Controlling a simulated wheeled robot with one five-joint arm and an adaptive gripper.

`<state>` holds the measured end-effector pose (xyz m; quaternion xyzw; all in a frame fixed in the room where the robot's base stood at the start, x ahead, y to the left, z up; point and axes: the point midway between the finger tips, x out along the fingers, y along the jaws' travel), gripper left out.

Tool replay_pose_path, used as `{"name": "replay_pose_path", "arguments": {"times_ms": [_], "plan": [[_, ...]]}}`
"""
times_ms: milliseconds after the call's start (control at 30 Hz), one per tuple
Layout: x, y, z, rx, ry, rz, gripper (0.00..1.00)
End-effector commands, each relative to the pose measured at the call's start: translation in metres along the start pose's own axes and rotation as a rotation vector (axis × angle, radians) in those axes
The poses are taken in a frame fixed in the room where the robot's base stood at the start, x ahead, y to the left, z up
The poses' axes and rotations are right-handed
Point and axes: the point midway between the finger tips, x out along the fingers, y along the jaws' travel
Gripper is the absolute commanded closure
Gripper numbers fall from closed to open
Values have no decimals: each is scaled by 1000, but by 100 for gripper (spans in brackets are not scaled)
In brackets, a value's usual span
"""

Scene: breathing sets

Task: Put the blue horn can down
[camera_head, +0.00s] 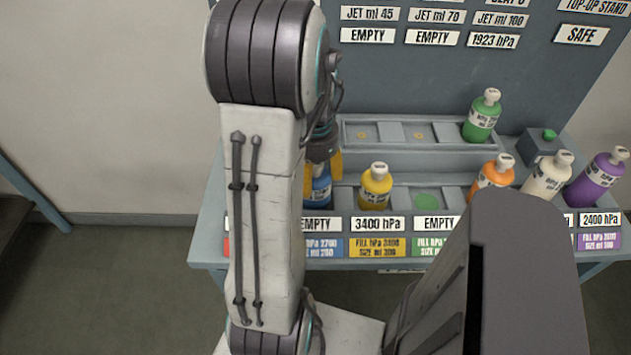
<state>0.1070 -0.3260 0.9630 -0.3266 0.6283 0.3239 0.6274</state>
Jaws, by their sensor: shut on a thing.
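The blue horn can (321,191) shows partly in the head view, behind my arm and below my gripper. My gripper (322,172), with yellow-orange fingers, points down and is shut on its upper part. The can is over or in the front row of the stand (208,240), at the place with an "EMPTY" plate (318,224) and a blue fill label (325,247). I cannot tell whether its base touches the stand. My arm hides the can's left side and the row's left end.
A yellow can (376,187) stands just right of the blue one. Past a vacant green-marked place (426,202) stand orange (494,174), cream (547,175) and purple (598,180) cans. A green can (482,116) stands in the rear tray (365,143), whose two left places are vacant.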

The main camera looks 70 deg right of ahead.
Motion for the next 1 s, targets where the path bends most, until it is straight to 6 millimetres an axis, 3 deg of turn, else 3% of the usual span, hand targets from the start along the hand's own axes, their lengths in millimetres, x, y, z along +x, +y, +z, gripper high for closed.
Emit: {"name": "replay_pose_path", "arguments": {"times_ms": [200, 700, 733, 1000], "plan": [[22, 0, 0, 0, -2, 2, 71], [28, 0, 0, 0, 0, 0, 71], [27, 0, 0, 0, 0, 0, 31], [26, 0, 0, 0, -1, 0, 8]]}}
